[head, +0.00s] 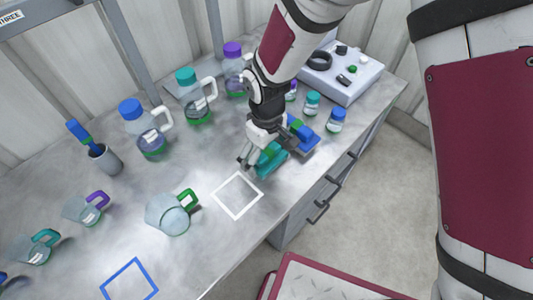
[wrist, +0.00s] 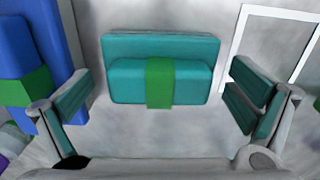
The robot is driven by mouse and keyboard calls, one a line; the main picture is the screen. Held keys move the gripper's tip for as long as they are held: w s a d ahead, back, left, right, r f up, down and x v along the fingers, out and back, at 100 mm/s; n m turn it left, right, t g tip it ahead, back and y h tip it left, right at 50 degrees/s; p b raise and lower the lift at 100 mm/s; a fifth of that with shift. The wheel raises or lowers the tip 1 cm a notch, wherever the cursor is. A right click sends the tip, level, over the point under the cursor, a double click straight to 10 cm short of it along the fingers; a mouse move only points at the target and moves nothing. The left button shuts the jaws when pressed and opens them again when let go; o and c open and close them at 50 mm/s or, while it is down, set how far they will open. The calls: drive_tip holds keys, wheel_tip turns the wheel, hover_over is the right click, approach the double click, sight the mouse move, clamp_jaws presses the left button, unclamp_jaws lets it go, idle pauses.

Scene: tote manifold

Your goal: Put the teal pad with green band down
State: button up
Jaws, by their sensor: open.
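The teal pad with green band (wrist: 125,80) lies on the grey counter between the fingertips of my gripper in the wrist view. Its green band (wrist: 160,82) runs across the middle of the raised block. My gripper (wrist: 155,100) is open, with a clear gap between each finger and the pad. In the head view the teal pad (head: 269,160) shows beside my gripper (head: 256,158), which partly covers it. A white square outline (head: 237,195) is marked on the counter in front of the pad. It also shows in the wrist view (wrist: 235,45), to the right of the pad.
A blue pad with green band (head: 303,133) lies close beside the teal pad. Small lidded jars (head: 336,120) and a control box (head: 345,80) stand behind it. A beaker with green handle (head: 168,214) stands left of the white square. A blue square outline (head: 130,281) has clear counter around it.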

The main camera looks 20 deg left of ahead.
sight(267, 150)
wheel_tip(267, 150, up, 12)
drive_tip(key=shift+f, duration=0.25)
drive_tip(key=w+d+r+m+t, duration=0.1)
drive_tip(key=d+r+m, duration=0.2)
drive_tip(key=d+r, duration=0.5)
drive_tip(key=w+d+r+m+t, duration=0.1)
drive_tip(key=d+r+m, duration=0.3)
drive_tip(key=d, duration=0.6)
drive_tip(key=s+d+r+m+t, duration=0.1)
drive_tip(key=s+d+r+m, duration=0.2)
drive_tip(key=s+d, duration=0.3)
drive_tip(key=s+d+r+m+t, duration=0.2)
drive_tip(key=s+d, duration=0.4)
drive_tip(key=d, duration=0.4)
drive_tip(key=shift+d+r+m, duration=0.4)
drive_tip(key=shift+r+m, duration=0.5)
drive_tip(key=shift+r, duration=0.1)
drive_tip(key=shift+w, duration=0.1)
